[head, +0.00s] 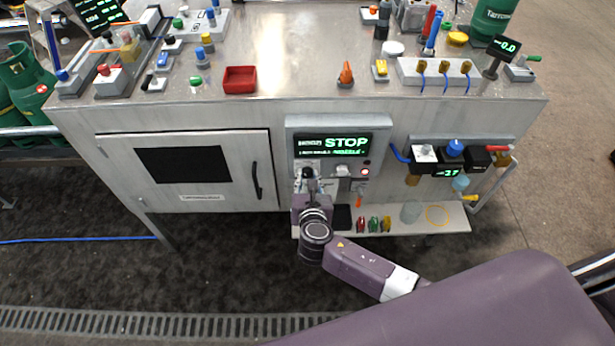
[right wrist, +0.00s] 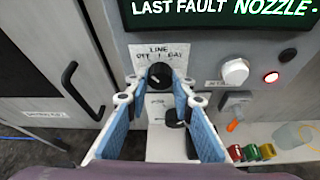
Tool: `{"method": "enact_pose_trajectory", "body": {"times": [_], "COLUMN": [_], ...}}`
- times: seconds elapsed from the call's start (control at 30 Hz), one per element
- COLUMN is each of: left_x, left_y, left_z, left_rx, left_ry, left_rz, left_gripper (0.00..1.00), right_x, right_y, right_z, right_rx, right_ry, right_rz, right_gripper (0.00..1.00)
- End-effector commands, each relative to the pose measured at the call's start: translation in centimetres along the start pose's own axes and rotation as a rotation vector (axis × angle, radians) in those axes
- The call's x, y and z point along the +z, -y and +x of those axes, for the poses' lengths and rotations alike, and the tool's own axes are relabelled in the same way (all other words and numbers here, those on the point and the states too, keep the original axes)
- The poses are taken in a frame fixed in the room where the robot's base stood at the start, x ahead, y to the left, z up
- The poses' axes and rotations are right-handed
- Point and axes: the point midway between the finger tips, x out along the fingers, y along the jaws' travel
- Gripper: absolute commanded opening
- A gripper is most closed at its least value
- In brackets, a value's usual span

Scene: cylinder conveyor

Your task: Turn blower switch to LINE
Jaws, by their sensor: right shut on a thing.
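The blower switch is a black round knob (right wrist: 159,75) under a white label (right wrist: 158,52) that reads LINE at the top, with OFF and what looks like BAY below it. A pale mark shows on the knob, but I cannot tell for sure which word it points to. My right gripper (right wrist: 152,92), with blue-padded fingers, is shut on this knob, one finger at each side. In the head view the right gripper (head: 308,177) is at the left part of the control panel (head: 380,132) and mostly hides the switch. My left gripper is not in view.
A second black knob (right wrist: 175,117) sits just below, between the fingers. The display (head: 333,145) reads STOP. A shelf (head: 400,226) with small coloured parts lies below; a cabinet door handle (head: 257,180) is left.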

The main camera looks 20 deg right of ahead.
Motion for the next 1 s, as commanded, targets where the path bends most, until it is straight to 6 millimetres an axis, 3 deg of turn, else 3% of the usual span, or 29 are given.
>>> {"method": "enact_pose_trajectory", "body": {"times": [0.27,0.6,1.0], "left_x": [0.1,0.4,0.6], "left_y": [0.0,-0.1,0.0], "left_z": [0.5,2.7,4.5], "left_rx": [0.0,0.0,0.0], "left_ry": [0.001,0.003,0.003], "left_rz": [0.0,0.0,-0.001], "left_gripper": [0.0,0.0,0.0], "right_x": [-0.2,-0.4,-0.2], "right_y": [0.3,0.4,0.5], "right_z": [0.1,0.2,0.1], "right_rx": [0.082,0.187,0.255], "right_ry": [0.0,0.0,0.001], "right_rz": [0.198,0.45,0.614], "right_gripper": [0.0,0.0,0.0]}}
